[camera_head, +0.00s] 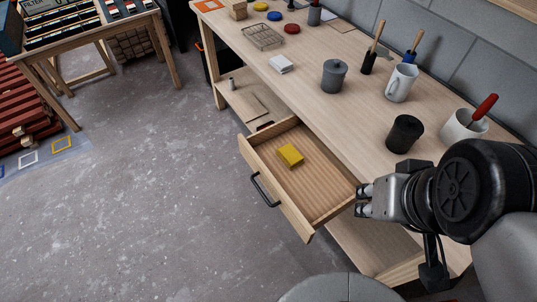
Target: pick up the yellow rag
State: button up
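The yellow rag (290,155) looks like a small folded block. It lies inside the open wooden drawer (310,202), near the drawer's left end, with nothing on top of it. My gripper (362,201) is at the right end of the drawer, to the right of and apart from the rag. Its fingers point left. They are too small in the view to tell whether they are open or shut. No object shows between them.
The drawer front has a black handle (263,190). The floor left of the drawer is clear.

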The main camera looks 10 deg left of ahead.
aim_at(290, 156)
jog(key=i+j+z, duration=0.3)
jog(key=j, duration=0.3)
jog(key=i+j+z, duration=0.1)
jog(key=j+z, duration=0.15)
jog(key=j, duration=0.35)
jog(key=i+j+z, duration=0.15)
jog(key=j+z, duration=0.15)
jog(key=j, duration=0.35)
jog(key=j+z, duration=0.25)
jog(key=j, duration=0.45)
